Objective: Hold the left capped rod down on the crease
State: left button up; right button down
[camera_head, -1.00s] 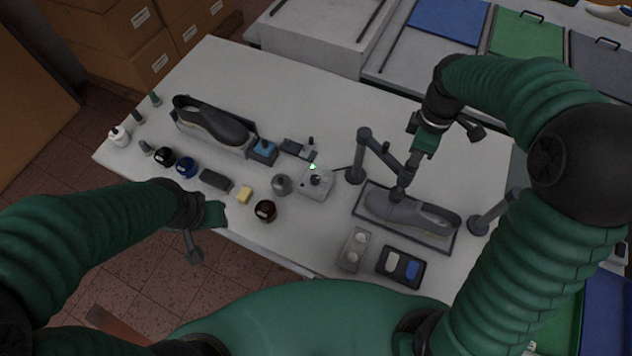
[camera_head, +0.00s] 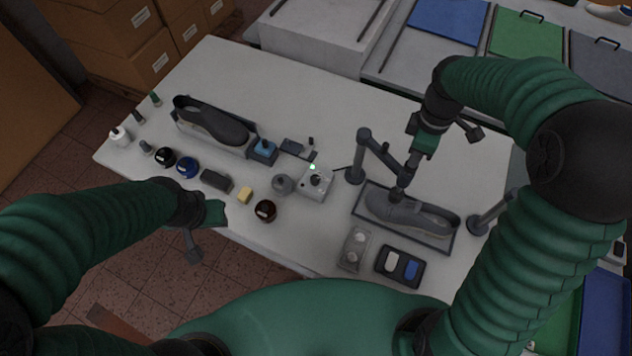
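A grey shoe (camera_head: 420,217) lies in a dark tray (camera_head: 440,244) at the right of the table. A dark rod with a rounded lower end (camera_head: 398,190) stands down onto the shoe's left part, at the end of a jointed arm on a post (camera_head: 356,172). A second post and rod (camera_head: 490,212) stands at the tray's right side, partly behind my arm. My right gripper (camera_head: 413,160) is above the first rod, its fingers close around or beside the rod's top; I cannot tell their gap.
Jars, a yellow block (camera_head: 244,195) and a small control box with a green light (camera_head: 316,183) fill the middle. A black tray with two pads (camera_head: 400,266) lies in front of the shoe.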

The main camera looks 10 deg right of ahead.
jog(key=shift+p, duration=0.35)
dwell(0.5)
notch_tip(320, 180, up, 6)
jog(key=p, duration=0.5)
jog(key=shift+f, duration=0.25)
